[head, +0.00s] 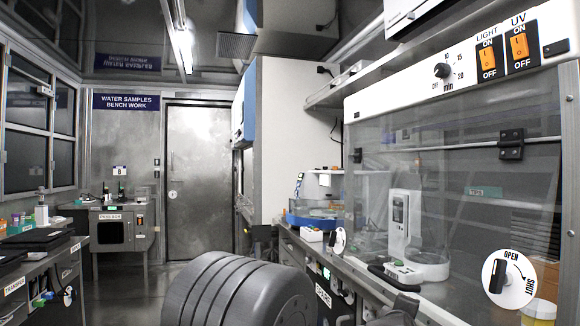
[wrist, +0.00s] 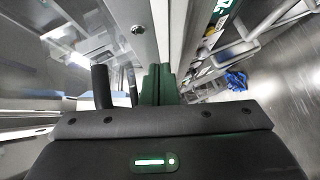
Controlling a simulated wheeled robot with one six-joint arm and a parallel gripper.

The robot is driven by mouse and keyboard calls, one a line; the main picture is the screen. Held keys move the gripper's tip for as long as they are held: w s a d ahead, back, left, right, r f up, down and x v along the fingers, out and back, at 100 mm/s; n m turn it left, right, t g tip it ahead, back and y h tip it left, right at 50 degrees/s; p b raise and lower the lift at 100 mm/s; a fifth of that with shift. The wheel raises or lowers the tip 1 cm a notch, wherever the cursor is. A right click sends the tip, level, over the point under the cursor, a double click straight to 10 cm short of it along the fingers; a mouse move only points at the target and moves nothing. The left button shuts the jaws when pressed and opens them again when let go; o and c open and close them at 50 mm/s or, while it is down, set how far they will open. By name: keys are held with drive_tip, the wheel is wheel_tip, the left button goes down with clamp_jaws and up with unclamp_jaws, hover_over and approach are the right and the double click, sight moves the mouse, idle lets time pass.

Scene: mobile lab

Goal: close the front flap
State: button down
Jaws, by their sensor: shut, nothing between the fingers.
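The clear front flap (head: 450,190) of the cabinet is at the right of the head view, with a black hinge (head: 511,144) at its upper part. A black-lever knob (head: 510,279) marked OPEN and SHUT is at its lower right, and a similar knob (head: 338,240) is at its left. A black handle (head: 394,279) shows low at the front. How far the flap stands from the frame is hard to tell. My gripper (wrist: 158,82) shows in the wrist view, its green fingers shut and empty beside a pale edge. A dark post (wrist: 102,87) stands left of them.
A bench (head: 52,248) with dark items runs along the left. A grey door (head: 198,180) is at the back. The floor between looks free.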

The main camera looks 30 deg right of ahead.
sight(418, 317)
drive_tip(key=d, duration=0.1)
drive_tip(key=d+f+b, duration=0.1)
drive_tip(key=d, duration=0.1)
drive_tip(key=shift+s+f+h, duration=0.15)
drive_tip(key=shift+s+h, duration=0.15)
drive_tip(key=shift+s, duration=0.1)
drive_tip(key=shift+s+d+n+b, duration=0.1)
drive_tip(key=shift+d+n+b, duration=0.25)
drive_tip(key=shift+d, duration=0.2)
